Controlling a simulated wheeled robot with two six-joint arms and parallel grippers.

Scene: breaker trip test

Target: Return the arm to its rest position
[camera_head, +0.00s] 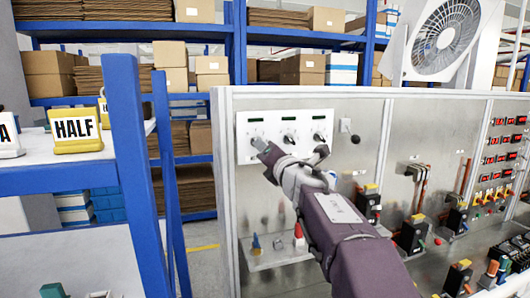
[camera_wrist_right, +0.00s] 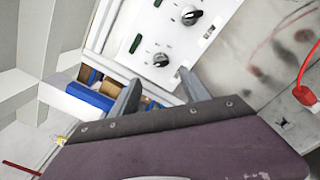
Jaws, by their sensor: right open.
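My right arm reaches up from the bottom right of the head view. Its gripper (camera_head: 291,152) is in front of the lower part of a white control plate (camera_head: 277,153) with several black knobs. In the right wrist view the gripper (camera_wrist_right: 157,90) is open, with nothing between its fingers. Two black knobs, the upper knob (camera_wrist_right: 190,15) and the lower knob (camera_wrist_right: 161,60), show beyond the fingers on the white plate (camera_wrist_right: 215,22). One fingertip appears close to the plate's edge; whether it touches cannot be told. My left gripper is in neither view.
A metal test panel (camera_head: 375,115) carries breakers, copper bars and red displays (camera_head: 508,121) to the right. Red and blue plugs (camera_head: 298,236) stand on a small ledge below the plate.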

